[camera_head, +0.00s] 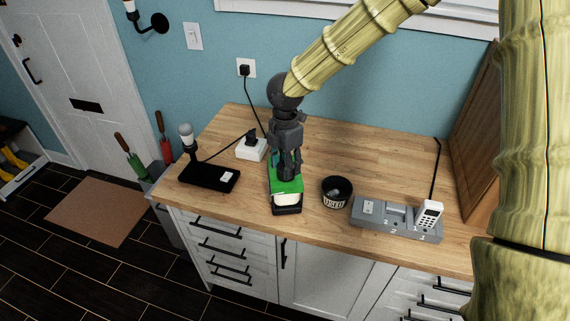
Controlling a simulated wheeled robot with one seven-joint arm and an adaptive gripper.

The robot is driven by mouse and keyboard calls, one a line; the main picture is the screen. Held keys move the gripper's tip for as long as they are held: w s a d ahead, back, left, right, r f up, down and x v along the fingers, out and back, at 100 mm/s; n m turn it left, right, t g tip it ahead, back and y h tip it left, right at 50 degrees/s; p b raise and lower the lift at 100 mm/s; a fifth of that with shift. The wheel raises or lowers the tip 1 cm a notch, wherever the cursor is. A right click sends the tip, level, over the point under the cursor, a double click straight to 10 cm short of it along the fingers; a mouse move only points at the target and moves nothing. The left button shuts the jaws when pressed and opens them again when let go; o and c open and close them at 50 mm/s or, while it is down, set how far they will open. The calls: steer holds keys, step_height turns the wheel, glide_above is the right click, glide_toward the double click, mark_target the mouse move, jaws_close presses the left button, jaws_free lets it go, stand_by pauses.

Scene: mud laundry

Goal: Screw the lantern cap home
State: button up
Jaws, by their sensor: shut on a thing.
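The fingers hide much of the cap, and I cannot tell whether a gap is left between cap and body.
A black lamp base (207,177) with a bulb and a white socket box (251,149) stand left of the lantern. The counter (365,155) behind is clear.

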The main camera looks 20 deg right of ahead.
steer(key=shift+m, duration=0.7)
steer(key=o, duration=0.9)
steer(key=c, duration=0.4)
steer(key=shift+r, duration=0.1)
steer(key=shift+r+p, duration=2.5)
steer(key=shift+r, duration=0.95)
